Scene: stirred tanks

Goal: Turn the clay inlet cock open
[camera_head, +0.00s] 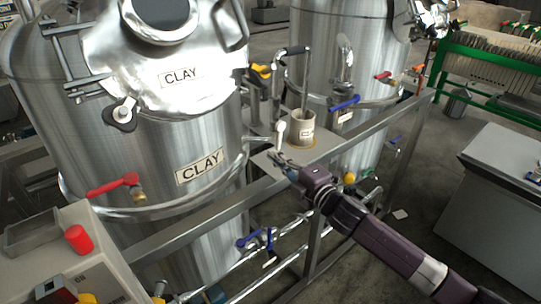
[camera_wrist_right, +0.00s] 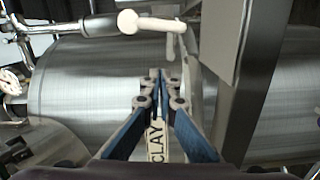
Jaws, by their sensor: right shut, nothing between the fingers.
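The steel tank (camera_head: 160,140) with two CLAY labels fills the left of the head view. A cream lever (camera_head: 280,131) stands at the tank's right side, which looks like the clay inlet cock. In the wrist view the cream lever (camera_wrist_right: 158,24) lies across the top, with a rounded end on a metal pipe. My right gripper (camera_head: 281,163) is just below the lever in the head view, shut and empty. In the wrist view its fingertips (camera_wrist_right: 160,76) are together, apart from the lever in the picture. My left gripper is not in view.
A labelled beaker (camera_head: 301,128) stands on a small shelf close behind my gripper. A grey frame rail (camera_head: 190,222) runs along the tanks. A red lever (camera_head: 113,185), blue lever (camera_head: 345,103) and yellow lever (camera_head: 261,70) are nearby. The floor at right is partly free.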

